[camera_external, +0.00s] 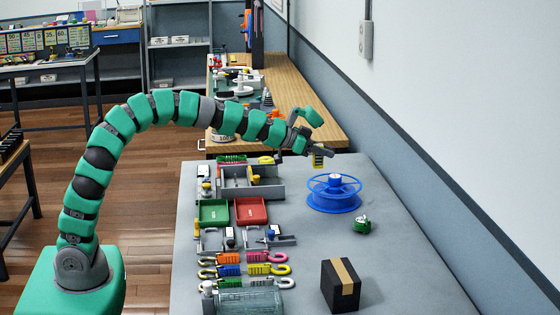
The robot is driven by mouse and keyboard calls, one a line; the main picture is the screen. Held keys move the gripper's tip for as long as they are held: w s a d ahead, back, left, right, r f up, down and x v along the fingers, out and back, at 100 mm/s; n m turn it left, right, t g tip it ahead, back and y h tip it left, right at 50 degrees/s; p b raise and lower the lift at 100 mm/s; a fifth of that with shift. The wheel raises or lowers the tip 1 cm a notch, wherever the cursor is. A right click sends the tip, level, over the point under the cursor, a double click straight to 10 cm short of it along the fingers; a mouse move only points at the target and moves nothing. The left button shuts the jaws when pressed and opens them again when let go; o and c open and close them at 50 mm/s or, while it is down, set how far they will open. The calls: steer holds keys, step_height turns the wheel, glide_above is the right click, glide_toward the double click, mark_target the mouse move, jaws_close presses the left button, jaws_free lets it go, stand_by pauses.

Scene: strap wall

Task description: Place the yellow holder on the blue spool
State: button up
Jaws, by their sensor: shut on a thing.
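The blue spool (334,204) lies flat on the grey table, with a light hub at its centre. My gripper (318,150) is above the table, over and slightly left of the spool's far side. It is shut on a small yellow thing with dark bands, which looks like the yellow holder (318,162). The holder hangs below the fingertips and appears apart from the spool. The exact gap between holder and spool cannot be told from this one view.
On the grey table (400,258), a green object (362,224) and a black box with a tan stripe (341,285) stand near the spool. Green and red trays (251,211), a grey divided bin (236,186) and coloured hooks (266,256) fill the left side. A wall runs along the right.

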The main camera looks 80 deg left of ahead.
steer(key=w, duration=0.1)
steer(key=w+a, duration=0.1)
steer(key=w, duration=0.3)
steer(key=shift+a+f, duration=0.25)
steer(key=shift+a, duration=0.1)
steer(key=shift+w, duration=0.6)
steer(key=shift+f+b, duration=0.55)
steer(key=shift+f, duration=1.2)
steer(key=o, duration=1)
steer(key=shift+o, duration=0.2)
steer(key=shift+s, duration=0.1)
